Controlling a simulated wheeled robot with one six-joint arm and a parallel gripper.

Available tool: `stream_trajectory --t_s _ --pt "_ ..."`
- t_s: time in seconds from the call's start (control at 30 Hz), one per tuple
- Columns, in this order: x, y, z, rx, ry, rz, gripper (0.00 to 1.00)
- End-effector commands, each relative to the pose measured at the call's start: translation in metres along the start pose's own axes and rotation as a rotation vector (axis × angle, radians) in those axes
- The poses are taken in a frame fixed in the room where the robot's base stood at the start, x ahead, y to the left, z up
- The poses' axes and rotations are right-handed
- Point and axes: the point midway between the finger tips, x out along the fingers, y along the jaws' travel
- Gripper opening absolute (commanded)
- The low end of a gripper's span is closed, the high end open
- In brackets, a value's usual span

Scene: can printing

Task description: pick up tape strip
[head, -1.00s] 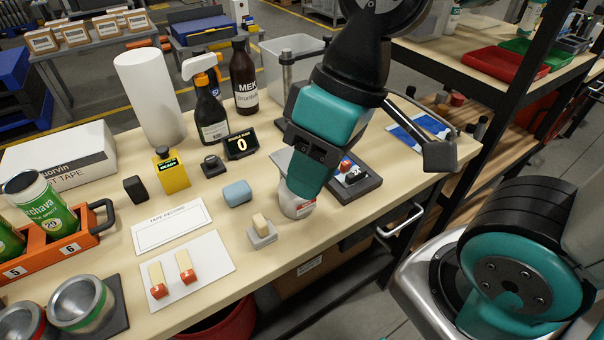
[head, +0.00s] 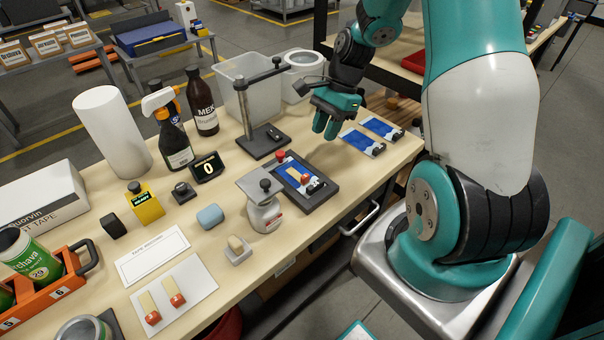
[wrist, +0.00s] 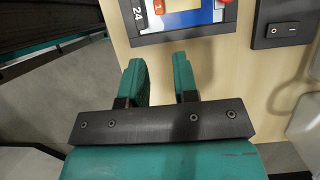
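Two cream tape strips with red ends, one on the left (head: 149,308) and one on the right (head: 174,287), lie apart on a white card (head: 198,277) at the bench front. Another small piece with a red end (head: 304,177) lies on the blue print (head: 290,168) in a dark tray (head: 324,193). My gripper (head: 327,128) is over the bench behind and right of this tray, far from the white card. In the wrist view my gripper (wrist: 159,78) has its fingers apart with nothing between them. The tray's edge shows just beyond the fingertips.
A dark stand with a post (head: 246,110), a white-labelled jar (head: 264,213) and a clear bin (head: 262,90) stand near the tray. Two blue prints (head: 362,142) lie to the right. A blue block (head: 210,215) and label card (head: 153,254) lie near the strips.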

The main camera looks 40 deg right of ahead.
Motion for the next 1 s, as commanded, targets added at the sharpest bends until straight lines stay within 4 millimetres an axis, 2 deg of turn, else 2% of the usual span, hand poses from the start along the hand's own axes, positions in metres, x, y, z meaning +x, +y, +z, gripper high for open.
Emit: stream_trajectory --t_s 0.1,0.3,0.53,0.8,1.0 --pt "0.027 0.001 0.002 0.0 -0.004 0.006 0.28" --pt "0.058 0.0 0.001 -0.002 -0.001 0.002 0.28" --pt "0.073 0.0 0.003 -0.003 -0.001 0.003 0.28" --pt "0.11 0.001 0.005 -0.003 -0.002 0.003 0.28" --pt "0.118 0.0 0.004 -0.003 0.0 -0.001 0.28"
